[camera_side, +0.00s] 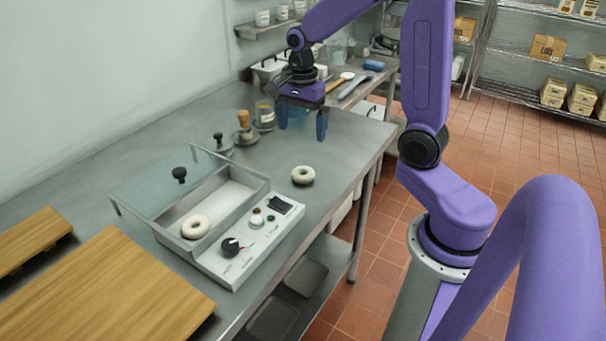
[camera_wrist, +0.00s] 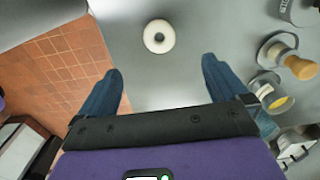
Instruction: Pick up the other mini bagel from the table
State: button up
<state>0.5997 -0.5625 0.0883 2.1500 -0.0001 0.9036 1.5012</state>
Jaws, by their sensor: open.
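A pale mini bagel (camera_side: 303,175) lies flat on the metal table (camera_side: 330,150), to the right of the kettle unit. It also shows in the wrist view (camera_wrist: 159,36), beyond and roughly between my fingertips. A second pale bagel (camera_side: 195,227) rests inside the open basin of the kettle (camera_side: 232,190). My gripper (camera_side: 303,130) is open and empty, pointing down above the table, behind the bagel in the side view. In the wrist view its two blue fingers (camera_wrist: 162,75) are spread apart, touching nothing.
Wooden boards (camera_side: 110,290) lie at the front left. The table around the bagel is clear.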

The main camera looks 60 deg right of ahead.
send_over(303, 167)
jog(key=a, duration=0.2)
jog(key=f, duration=0.7)
jog(key=shift+s+d+f, duration=0.25)
jog(key=shift+s, duration=0.1)
jog(key=shift+d+f, duration=0.15)
jog(key=shift+f, duration=2.55)
jog(key=c, duration=1.1)
